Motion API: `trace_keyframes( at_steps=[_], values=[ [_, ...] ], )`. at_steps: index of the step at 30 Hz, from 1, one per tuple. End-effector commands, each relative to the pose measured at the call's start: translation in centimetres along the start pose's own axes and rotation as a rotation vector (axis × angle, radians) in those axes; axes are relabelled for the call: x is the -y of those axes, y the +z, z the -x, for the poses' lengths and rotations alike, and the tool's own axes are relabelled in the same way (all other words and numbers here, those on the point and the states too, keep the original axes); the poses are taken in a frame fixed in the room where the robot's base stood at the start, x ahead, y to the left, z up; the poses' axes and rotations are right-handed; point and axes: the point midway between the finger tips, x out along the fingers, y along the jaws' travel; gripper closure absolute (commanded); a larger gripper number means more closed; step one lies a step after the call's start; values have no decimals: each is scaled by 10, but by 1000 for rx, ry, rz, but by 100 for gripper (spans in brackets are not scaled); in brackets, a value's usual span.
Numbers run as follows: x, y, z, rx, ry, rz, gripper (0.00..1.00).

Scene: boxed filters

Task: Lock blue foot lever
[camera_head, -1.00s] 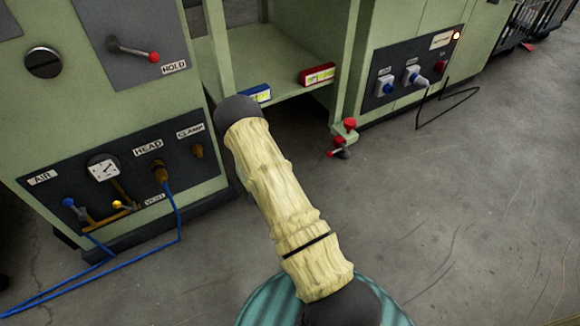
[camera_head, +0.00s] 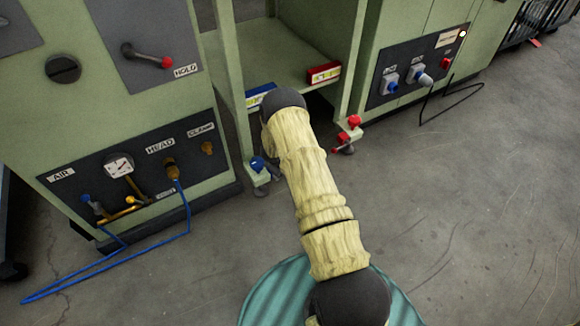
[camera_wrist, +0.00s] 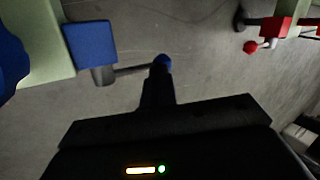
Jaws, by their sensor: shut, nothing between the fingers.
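The blue foot lever shows in the wrist view as a thin rod (camera_wrist: 130,70) with a blue ball end (camera_wrist: 164,61). It runs sideways from a grey stem under a blue block (camera_wrist: 92,42) on a green post. My gripper (camera_wrist: 158,88) is shut and empty, its tip right by the ball end; I cannot tell whether they touch. In the head view, the blue foot (camera_head: 257,163) stands low at the left leg of the open green frame, left of my sleeved arm. My gripper is hidden there.
A red foot lever (camera_head: 348,134) sits at the right leg of the frame; it also shows in the wrist view (camera_wrist: 270,35). Blue (camera_head: 259,92) and red (camera_head: 324,73) boxes lie on the shelf. A blue hose (camera_head: 150,240) loops on the floor at left.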

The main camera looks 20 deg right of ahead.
Motion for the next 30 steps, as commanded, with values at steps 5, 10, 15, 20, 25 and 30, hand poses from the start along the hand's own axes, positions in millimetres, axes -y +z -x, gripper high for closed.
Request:
trace_keyframes(
  at_steps=[5, 10, 15, 20, 25, 30],
  values=[
    [0, 0, 0, -1, -1, -1, 100],
    [0, 0, 11, -1, 0, -1, 100],
    [-1, 2, 34, -1, 0, 0, 100],
    [-2, 3, 64, 1, 0, 1, 100],
    [-1, 3, 98, 2, 0, 2, 100],
    [2, 2, 126, 0, 0, 0, 100]
  ],
)
